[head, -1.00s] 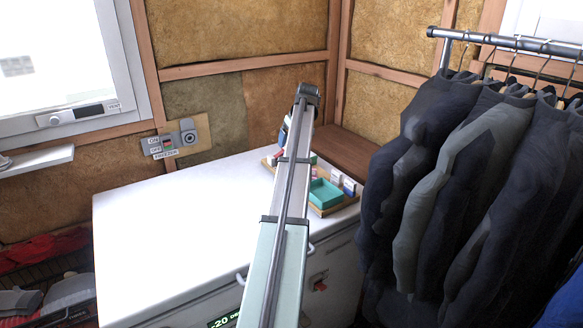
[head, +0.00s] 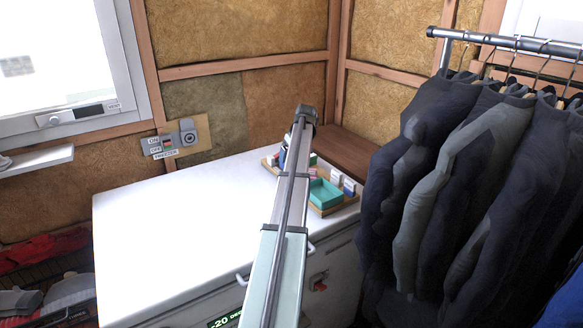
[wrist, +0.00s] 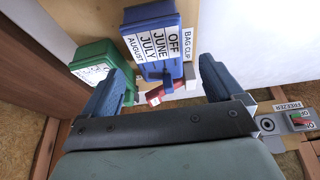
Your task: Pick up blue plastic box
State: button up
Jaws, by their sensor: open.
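The blue plastic box (wrist: 160,14) is in the wrist view, with white labels reading OFF, JUNE, JULY and AUGUST. My gripper (wrist: 163,70) is open. Its two blue fingers stand either side of the box's near part in the picture; I cannot tell whether the box is between them or beyond them, and no contact is clear. In the head view my arm hides the gripper and most of the box; a small blue patch shows just left of the arm.
A green box (wrist: 92,56) stands close beside the left finger. A red and grey item (wrist: 165,92) lies near the blue box. In the head view a teal tray (head: 325,194) and small boxes stand right of my arm. The white freezer top (head: 180,215) is clear at left. Jackets (head: 450,190) hang at right.

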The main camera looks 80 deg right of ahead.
jog(key=x, duration=0.4)
jog(key=shift+d+f, duration=0.1)
jog(key=shift+f, duration=0.3)
jog(key=shift+c, duration=0.2)
jog(key=c, duration=1.2)
